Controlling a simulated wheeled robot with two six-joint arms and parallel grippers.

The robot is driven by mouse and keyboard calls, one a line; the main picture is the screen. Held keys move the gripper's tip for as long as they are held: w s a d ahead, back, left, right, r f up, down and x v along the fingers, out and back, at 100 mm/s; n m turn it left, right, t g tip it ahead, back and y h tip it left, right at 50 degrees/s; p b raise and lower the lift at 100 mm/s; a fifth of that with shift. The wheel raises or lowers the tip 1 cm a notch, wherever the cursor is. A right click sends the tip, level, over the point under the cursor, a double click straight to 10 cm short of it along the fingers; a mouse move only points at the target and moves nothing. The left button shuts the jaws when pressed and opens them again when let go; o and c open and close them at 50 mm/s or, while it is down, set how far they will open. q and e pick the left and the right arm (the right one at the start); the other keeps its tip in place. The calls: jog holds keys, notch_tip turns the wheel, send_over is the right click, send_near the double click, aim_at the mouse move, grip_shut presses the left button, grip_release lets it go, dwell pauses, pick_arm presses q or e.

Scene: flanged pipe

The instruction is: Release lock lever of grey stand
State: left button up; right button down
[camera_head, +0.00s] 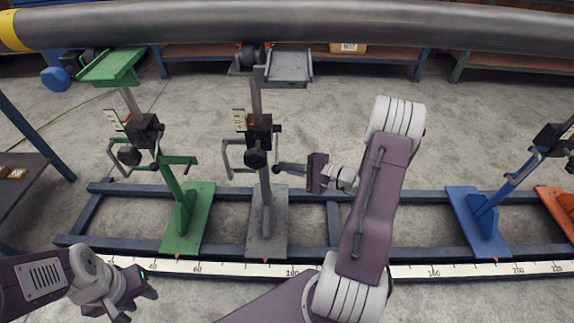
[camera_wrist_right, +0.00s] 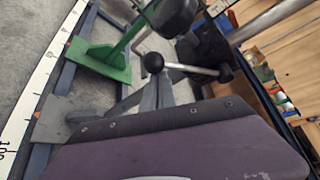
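The grey stand (camera_head: 267,213) stands upright in the middle of the head view, under the long pipe. Its lock lever (camera_head: 278,143) hangs on the right side of the clamp. In the right wrist view the lever is a silver rod (camera_wrist_right: 190,68) with a black ball knob (camera_wrist_right: 152,63). My right gripper (camera_head: 284,167) points left, with its tips at or very close to the lever's lower end. Whether it touches or grips the knob is unclear. My left gripper (camera_head: 139,297) is open and empty at the lower left, away from the stand.
A green stand (camera_head: 187,215) is left of the grey one, and a blue stand (camera_head: 478,222) is to the right. The pipe (camera_head: 300,27) crosses the top. A blue floor frame (camera_head: 415,196) and white scale (camera_head: 420,271) run along the floor.

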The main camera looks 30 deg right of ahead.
notch_tip(320, 180, up, 12)
jog(key=m+g+y+p, duration=0.1)
jog(key=m+g+p, duration=0.4)
jog(key=p, duration=1.7)
jog(key=shift+s+a+m+g+y+p, duration=0.3)
jog(key=shift+s+m+g+y, duration=0.1)
jog(key=shift+m, duration=0.3)
jog(key=shift+w+d+r, duration=0.1)
notch_tip(320, 180, down, 4)
jog(key=f+b, duration=0.1)
jog(key=b, duration=0.3)
jog(key=p+v, duration=0.2)
jog(key=v, duration=0.9)
jog(key=shift+w+r+p, duration=0.2)
jog(key=shift+p, duration=0.2)
